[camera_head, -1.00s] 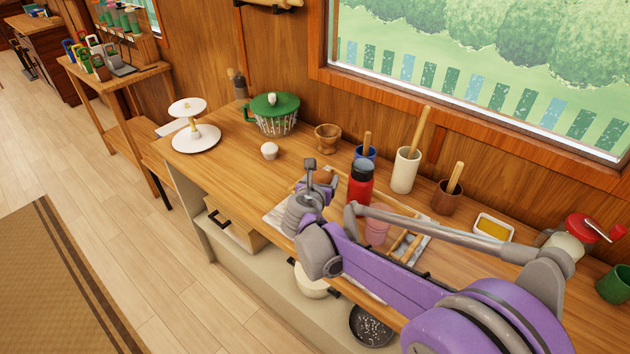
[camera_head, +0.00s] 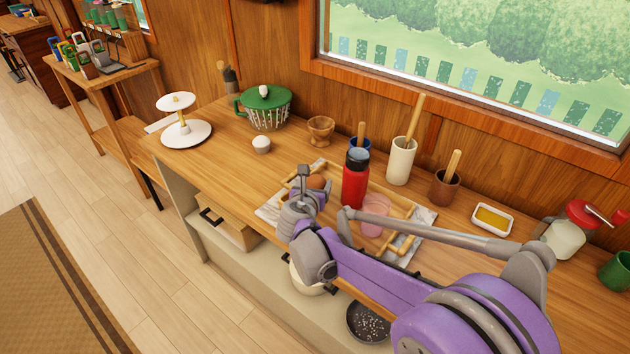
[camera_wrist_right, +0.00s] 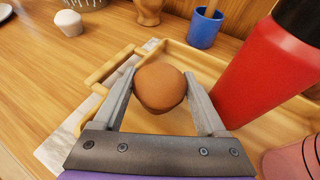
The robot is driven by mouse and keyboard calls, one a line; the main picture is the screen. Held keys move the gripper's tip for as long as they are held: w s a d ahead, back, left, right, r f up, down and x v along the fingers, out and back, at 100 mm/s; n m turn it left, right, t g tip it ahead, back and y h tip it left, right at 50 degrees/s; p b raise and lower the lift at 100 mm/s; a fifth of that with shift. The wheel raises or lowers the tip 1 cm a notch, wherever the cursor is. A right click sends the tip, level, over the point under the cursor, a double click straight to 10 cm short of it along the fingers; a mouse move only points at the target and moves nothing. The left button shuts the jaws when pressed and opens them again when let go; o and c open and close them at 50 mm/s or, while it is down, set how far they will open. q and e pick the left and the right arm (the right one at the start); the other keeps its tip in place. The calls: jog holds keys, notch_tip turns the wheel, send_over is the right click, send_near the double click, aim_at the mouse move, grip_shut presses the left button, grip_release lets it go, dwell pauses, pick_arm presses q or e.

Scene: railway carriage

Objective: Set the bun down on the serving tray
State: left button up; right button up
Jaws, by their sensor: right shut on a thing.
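The bun (camera_wrist_right: 160,86) is round and brown, held between the two fingers of my right gripper (camera_wrist_right: 165,98). In the head view the bun (camera_head: 317,182) shows just beyond my right gripper (camera_head: 311,187). The light wooden serving tray (camera_wrist_right: 192,62), with raised rims and bar handles, lies under and around it; it also shows in the head view (camera_head: 401,207). The bun is over the tray's left part; I cannot tell whether it touches the tray floor. My left gripper is out of view.
A red bottle (camera_head: 355,185) and a pink cup (camera_head: 375,215) stand close right of the bun. A blue cup (camera_wrist_right: 206,27) is behind the tray. The tray lies on a marbled board (camera_wrist_right: 62,143).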

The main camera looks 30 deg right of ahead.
jog(key=shift+f+b, duration=0.45)
jog(key=shift+f, duration=0.4)
jog(key=shift+f, duration=0.15)
jog(key=o, duration=1.3)
jog(key=shift+a, duration=0.1)
jog(key=v, duration=1)
jog(key=shift+s+a+r+p, duration=0.15)
jog(key=shift+s+r+p, duration=0.15)
jog(key=shift+p, duration=0.1)
grip_shut()
